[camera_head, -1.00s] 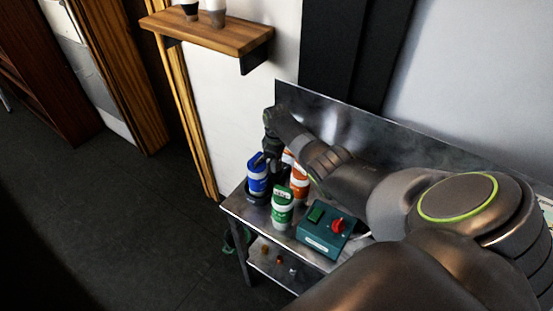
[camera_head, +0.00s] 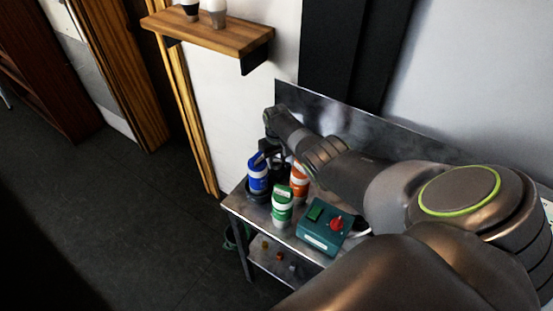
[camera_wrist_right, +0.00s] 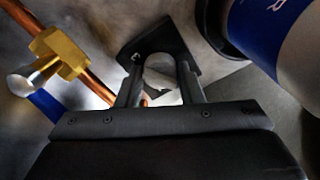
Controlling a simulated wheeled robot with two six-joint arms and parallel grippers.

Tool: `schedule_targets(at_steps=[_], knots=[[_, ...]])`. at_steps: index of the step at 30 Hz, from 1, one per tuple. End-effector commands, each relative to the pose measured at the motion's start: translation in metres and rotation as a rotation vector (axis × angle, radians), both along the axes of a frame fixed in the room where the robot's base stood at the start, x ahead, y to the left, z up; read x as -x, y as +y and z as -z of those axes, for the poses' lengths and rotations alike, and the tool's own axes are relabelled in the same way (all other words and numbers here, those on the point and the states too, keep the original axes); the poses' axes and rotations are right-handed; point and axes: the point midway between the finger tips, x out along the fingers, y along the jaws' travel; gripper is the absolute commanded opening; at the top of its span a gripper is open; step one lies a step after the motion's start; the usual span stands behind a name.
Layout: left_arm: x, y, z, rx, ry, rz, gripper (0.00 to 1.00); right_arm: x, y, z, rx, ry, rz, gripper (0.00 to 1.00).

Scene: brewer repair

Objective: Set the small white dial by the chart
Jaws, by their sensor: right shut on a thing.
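My right gripper (camera_head: 268,152) reaches down behind the blue-and-white canister (camera_head: 257,176) at the back left of the metal bench. In the right wrist view my right gripper (camera_wrist_right: 159,70) is shut on a pale, rounded piece (camera_wrist_right: 160,76), which looks like the small white dial. The fingers hide much of it, and its setting cannot be read. The blue-and-white canister (camera_wrist_right: 270,38) is close beside the fingers on the right. I cannot make out the chart. My left gripper is out of view.
A brass valve (camera_wrist_right: 60,52) with a white-tipped handle sits on a copper pipe left of the fingers. Green (camera_head: 282,208) and orange (camera_head: 299,180) canisters and a teal box (camera_head: 323,236) with a red knob stand on the bench (camera_head: 262,219). A wooden shelf (camera_head: 215,38) hangs above.

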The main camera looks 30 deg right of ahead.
Motion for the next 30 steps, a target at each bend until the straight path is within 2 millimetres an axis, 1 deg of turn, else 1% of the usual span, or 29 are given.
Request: schedule_targets(at_steps=[1,17,18,22,23,30], knots=[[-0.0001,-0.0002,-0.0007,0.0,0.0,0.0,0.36,-0.002,-0.0006,-0.0025,0.003,-0.006,0.011,0.11],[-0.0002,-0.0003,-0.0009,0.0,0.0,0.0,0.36,-0.0023,-0.0008,-0.0024,0.002,-0.006,0.036,0.11],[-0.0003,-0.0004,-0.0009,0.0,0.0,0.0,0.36,-0.0022,-0.0008,-0.0024,0.002,-0.006,0.036,0.35],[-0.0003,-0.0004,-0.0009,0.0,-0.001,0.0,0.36,-0.0016,-0.0007,-0.0018,0.002,-0.005,0.035,0.52],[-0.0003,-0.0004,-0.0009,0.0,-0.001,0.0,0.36,-0.0015,-0.0006,-0.0016,0.001,-0.004,0.035,0.55],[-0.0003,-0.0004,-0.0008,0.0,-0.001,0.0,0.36,-0.0007,-0.0002,-0.0008,0.0,-0.002,0.035,0.55]])
